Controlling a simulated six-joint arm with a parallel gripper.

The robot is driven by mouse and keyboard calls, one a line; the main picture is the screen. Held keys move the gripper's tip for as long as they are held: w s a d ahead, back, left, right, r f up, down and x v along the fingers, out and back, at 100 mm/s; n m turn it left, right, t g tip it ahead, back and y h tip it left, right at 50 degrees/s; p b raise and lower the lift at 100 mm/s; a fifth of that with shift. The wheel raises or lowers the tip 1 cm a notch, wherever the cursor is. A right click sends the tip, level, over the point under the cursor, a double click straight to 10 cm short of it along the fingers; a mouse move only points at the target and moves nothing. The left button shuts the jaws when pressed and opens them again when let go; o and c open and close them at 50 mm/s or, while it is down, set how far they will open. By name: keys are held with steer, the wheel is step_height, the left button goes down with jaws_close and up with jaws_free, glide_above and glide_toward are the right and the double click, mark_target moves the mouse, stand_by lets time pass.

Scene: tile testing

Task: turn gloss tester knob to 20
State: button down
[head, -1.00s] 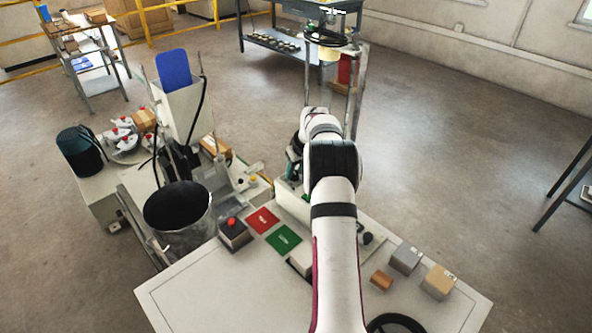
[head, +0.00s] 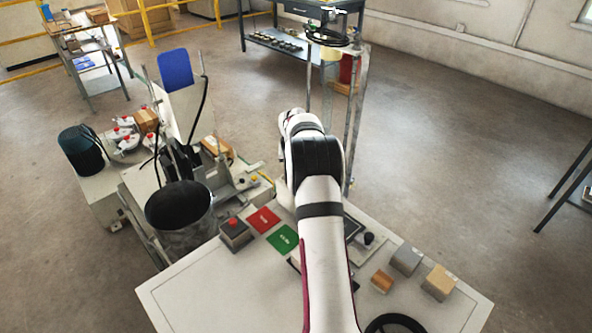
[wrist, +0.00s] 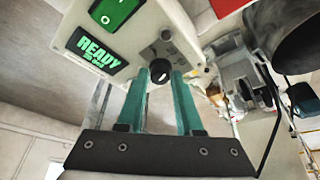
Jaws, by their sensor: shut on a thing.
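The gloss tester (wrist: 135,28) is a pale box that fills the top of the wrist view, tilted in the picture. Its black round knob (wrist: 159,69) has a white mark and sits between the teal fingers of my gripper (wrist: 160,79). The fingers are shut on the knob, one on each side. The green display (wrist: 90,50) reads READY, with a smaller line too small to read. Scale numbers around the knob cannot be read. In the head view, my arm hides my gripper and most of the tester.
On the table (head: 210,292) lie a red card (head: 263,220) and a green card (head: 283,239), beside a box with a red button (head: 235,232). A grey block (head: 406,259), a tan block (head: 439,282) and a small wooden block (head: 382,281) stand at the right. A dark bucket (head: 181,215) stands left.

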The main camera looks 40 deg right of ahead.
stand_by(0.3)
steer(key=c, duration=0.6)
jaws_free()
steer(key=shift+o, duration=0.2)
steer(key=v, duration=1.5)
steer(key=shift+r, duration=0.4)
steer(key=shift+s+a, duration=0.1)
